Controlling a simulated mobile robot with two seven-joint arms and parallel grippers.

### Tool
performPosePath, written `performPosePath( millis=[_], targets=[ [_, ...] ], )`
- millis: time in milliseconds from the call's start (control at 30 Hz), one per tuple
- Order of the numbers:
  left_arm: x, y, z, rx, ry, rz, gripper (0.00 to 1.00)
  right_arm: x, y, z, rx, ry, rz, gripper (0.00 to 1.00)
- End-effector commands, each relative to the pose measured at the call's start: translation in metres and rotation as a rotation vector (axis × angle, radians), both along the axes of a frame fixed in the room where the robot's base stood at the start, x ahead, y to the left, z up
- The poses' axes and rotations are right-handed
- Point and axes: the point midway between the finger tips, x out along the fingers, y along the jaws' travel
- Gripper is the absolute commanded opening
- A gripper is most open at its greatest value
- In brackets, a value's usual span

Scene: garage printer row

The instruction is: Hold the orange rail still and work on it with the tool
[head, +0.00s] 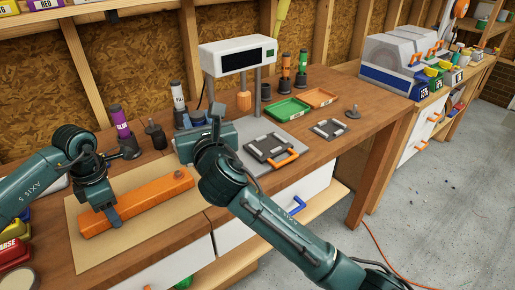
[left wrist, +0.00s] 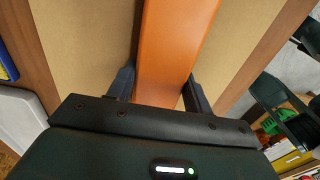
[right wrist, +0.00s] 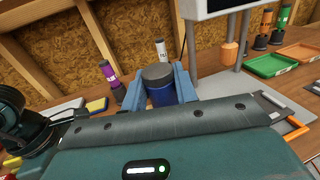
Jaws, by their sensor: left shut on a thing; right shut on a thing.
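The orange rail (head: 140,203) lies on a tan mat (head: 90,250) on the wooden bench. My left gripper (head: 110,214) is shut on the rail near its left part. In the left wrist view, its fingers sit on both sides of the rail (left wrist: 174,45). A small dark reddish spot or knob shows near the rail's right end. My right gripper (right wrist: 160,88) is shut on a blue cylinder with a dark grey top (right wrist: 160,80), which looks like the tool. It holds it upright, beyond the rail's right end. In the head view my right gripper partly hides it.
A white-topped machine (head: 237,56) with a grey base stands behind my right gripper. Purple (head: 122,125) and white-labelled bottles stand at the back. Green (head: 288,109) and orange (head: 320,97) trays and dark plates (head: 268,147) lie to the right.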

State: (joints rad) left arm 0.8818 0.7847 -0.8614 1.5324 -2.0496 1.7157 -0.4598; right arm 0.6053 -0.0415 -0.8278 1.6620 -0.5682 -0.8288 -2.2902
Motion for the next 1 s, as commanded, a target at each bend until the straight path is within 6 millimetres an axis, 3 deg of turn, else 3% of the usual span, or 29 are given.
performPosePath(
  millis=[33, 100, 300, 800, 1000],
  targets=[
    [0.000, 0.000, 0.000, 0.001, -0.001, 0.000, 0.10, 0.005, 0.021, 0.013, -0.001, -0.009, 0.008, 0.00],
    [0.000, 0.000, 0.000, 0.000, 0.000, 0.001, 0.10, 0.009, 0.042, 0.025, 0.000, -0.007, 0.007, 0.00],
    [0.000, 0.000, 0.000, 0.000, 0.000, 0.001, 0.10, 0.016, 0.072, 0.044, 0.000, -0.003, -0.016, 0.00],
    [0.000, 0.000, 0.000, 0.000, 0.000, 0.000, 0.10, 0.016, 0.076, 0.048, -0.001, -0.003, -0.025, 0.00],
    [0.000, 0.000, 0.000, 0.000, 0.000, 0.000, 0.10, 0.017, 0.076, 0.034, -0.002, 0.002, -0.025, 0.00]
  ],
)
